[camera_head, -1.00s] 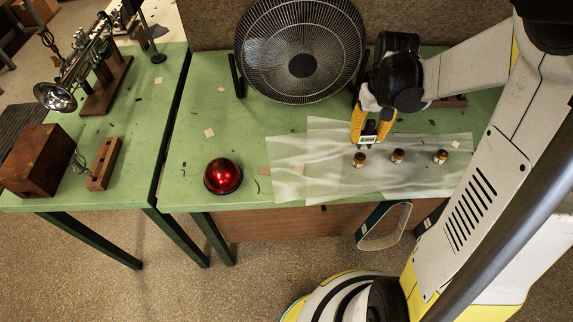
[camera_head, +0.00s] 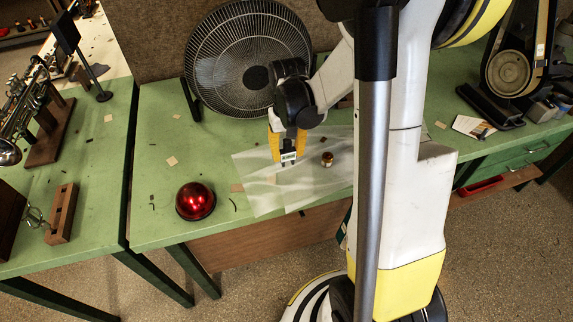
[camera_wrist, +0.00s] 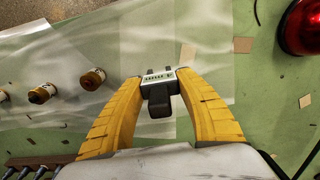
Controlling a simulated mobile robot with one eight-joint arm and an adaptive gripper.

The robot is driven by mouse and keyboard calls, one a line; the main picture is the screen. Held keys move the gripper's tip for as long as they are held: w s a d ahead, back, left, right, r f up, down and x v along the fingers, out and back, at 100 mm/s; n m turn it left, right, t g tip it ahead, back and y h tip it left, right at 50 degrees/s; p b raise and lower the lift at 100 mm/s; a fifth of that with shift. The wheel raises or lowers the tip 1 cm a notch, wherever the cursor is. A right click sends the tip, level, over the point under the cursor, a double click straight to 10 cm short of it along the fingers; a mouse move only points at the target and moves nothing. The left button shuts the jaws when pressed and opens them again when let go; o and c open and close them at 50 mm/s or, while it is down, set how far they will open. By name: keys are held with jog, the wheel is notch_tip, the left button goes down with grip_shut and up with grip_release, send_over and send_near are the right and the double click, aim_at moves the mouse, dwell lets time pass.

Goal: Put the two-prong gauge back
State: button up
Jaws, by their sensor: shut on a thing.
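My gripper (camera_head: 287,148) is over the left part of the clear sheet on the green bench. In the wrist view its two yellow fingers (camera_wrist: 160,85) are shut on a small dark piece with a pale, marked label (camera_wrist: 160,77), which I take to be the two-prong gauge. The gauge also shows in the head view (camera_head: 287,157). I cannot make out its prongs, nor whether it touches the sheet. A small brown-and-brass cylinder (camera_head: 327,158) stands to the right of my gripper.
The clear sheet (camera_head: 258,192) lies under my gripper. A red dome (camera_head: 195,201) sits to its left and a round fan (camera_head: 249,62) stands behind. The wrist view shows several cylinders (camera_wrist: 92,79). A wooden block (camera_head: 62,213) is on the left bench.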

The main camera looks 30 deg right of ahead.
jog(key=shift+a+f+b, duration=0.1)
jog(key=shift+f+b, duration=0.65)
jog(key=shift+f, duration=1.3)
jog(key=shift+f, duration=0.15)
jog(key=o, duration=1.2)
